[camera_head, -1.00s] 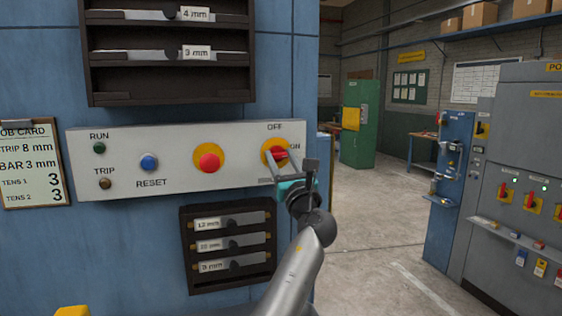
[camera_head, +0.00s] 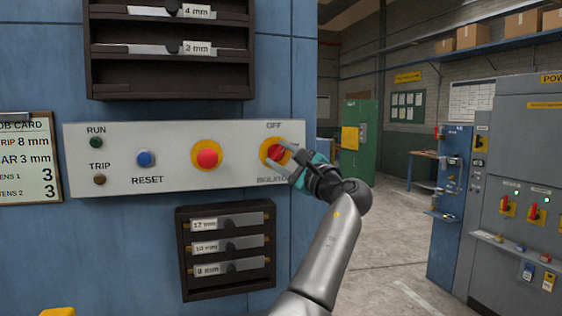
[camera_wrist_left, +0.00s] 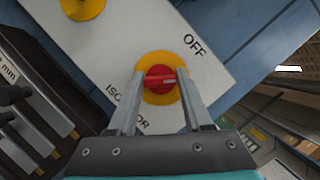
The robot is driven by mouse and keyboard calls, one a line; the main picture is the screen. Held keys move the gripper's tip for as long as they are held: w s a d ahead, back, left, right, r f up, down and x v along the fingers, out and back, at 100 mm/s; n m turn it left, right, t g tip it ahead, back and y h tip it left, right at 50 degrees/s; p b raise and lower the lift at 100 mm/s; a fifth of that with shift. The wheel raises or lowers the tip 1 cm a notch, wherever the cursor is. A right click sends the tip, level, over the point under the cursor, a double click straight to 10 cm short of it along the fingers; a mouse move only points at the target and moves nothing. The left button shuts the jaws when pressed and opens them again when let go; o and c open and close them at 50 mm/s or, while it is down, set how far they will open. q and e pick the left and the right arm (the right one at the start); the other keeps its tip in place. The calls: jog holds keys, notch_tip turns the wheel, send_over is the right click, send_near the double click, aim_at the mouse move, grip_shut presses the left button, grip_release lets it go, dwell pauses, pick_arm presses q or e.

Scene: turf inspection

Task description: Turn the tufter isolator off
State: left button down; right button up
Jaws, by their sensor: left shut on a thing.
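The tufter isolator is a red rotary handle (camera_wrist_left: 160,80) on a yellow disc (camera_wrist_left: 160,97), at the right end of the pale control panel (camera_head: 120,185). In the head view the handle (camera_head: 273,151) is partly covered by my left gripper (camera_head: 282,160). In the wrist view my left gripper (camera_wrist_left: 160,73) has one finger at each end of the handle and is shut on it. The handle lies at a slant to the OFF lettering (camera_wrist_left: 194,45). The ON mark is hidden. My right gripper is not in view.
A red push button (camera_head: 208,157) on yellow and a blue reset button (camera_head: 145,158) sit left of the isolator. A dark rack of gauge bars (camera_head: 183,245) hangs below, another (camera_head: 170,72) above. Clear floor (camera_head: 400,240) and a power cabinet (camera_head: 520,150) lie to the right.

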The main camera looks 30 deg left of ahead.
pick_arm(q)
jog(key=n+g, duration=0.1)
jog(key=n, duration=0.3)
jog(key=shift+r+h+p, duration=0.1)
jog(key=shift+h+p, duration=0.25)
jog(key=shift+h, duration=0.05)
jog(key=shift+n+g+h+p, duration=0.6)
jog(key=shift+n, duration=1.3)
jog(key=shift+c, duration=1.6)
grip_release()
jog(key=b+v, duration=0.3)
jog(key=v, duration=1.2)
jog(key=shift+d, duration=0.15)
jog(key=shift+r, duration=0.1)
